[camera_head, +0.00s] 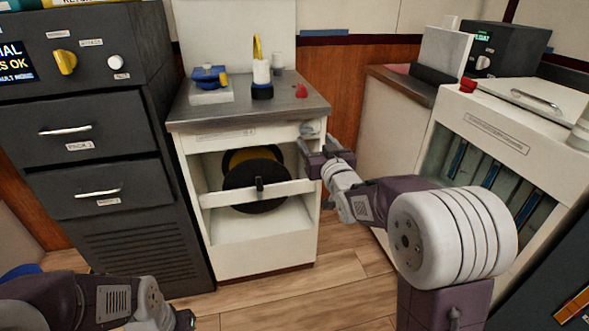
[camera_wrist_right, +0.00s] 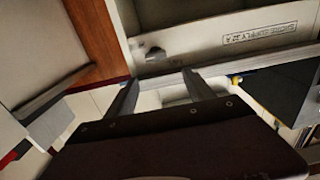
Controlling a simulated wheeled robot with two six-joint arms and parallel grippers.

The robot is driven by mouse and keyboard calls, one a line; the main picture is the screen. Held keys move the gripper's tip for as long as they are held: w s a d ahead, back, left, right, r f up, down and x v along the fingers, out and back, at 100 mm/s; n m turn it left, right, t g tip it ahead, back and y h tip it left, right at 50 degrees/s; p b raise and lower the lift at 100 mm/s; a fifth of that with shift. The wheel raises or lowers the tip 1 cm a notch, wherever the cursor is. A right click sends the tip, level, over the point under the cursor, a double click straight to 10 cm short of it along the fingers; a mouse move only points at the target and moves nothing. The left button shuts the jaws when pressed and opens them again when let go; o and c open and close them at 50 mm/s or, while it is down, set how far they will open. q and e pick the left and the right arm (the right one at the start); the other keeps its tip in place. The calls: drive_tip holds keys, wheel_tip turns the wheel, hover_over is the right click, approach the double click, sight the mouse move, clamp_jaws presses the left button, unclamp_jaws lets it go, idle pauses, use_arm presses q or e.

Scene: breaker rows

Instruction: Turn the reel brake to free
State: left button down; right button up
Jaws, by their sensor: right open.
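The cable reel (camera_head: 254,205), a black disc with yellow behind it, sits in the open bay of the white cabinet. A white bar crosses in front of it with a small black handle (camera_head: 259,184). A pale round knob (camera_head: 309,128) is at the cabinet's upper right front; it also shows in the right wrist view (camera_wrist_right: 155,54). No readable label tells which is the brake. My right gripper (camera_head: 306,157) is open and empty, just below the knob, its fingers (camera_wrist_right: 160,88) apart. My left gripper (camera_head: 182,320) is low at the left, partly cut off.
The cabinet's steel top (camera_head: 282,108) holds a blue clamp-like tool (camera_head: 209,76), a white bottle-like item (camera_head: 261,80) and a red piece (camera_head: 301,91). A dark drawer cabinet (camera_head: 95,180) stands left, a white unit (camera_head: 500,135) right. Some wooden floor (camera_head: 270,288) is clear in front.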

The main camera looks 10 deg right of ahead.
sight(307, 132)
drive_tip(key=w, duration=0.2)
drive_tip(key=w+f+b, duration=0.1)
drive_tip(key=w, duration=0.2)
drive_tip(key=w+b, duration=0.1)
drive_tip(key=w, duration=0.2)
drive_tip(key=shift+w+f, duration=0.1)
drive_tip(key=shift+f, duration=0.2)
drive_tip(key=shift+w+r, duration=0.1)
drive_tip(key=shift+w, duration=0.35)
clamp_jaws()
use_arm(q)
wheel_tip(307, 132, down, 4)
drive_tip(key=shift+d+r, duration=0.1)
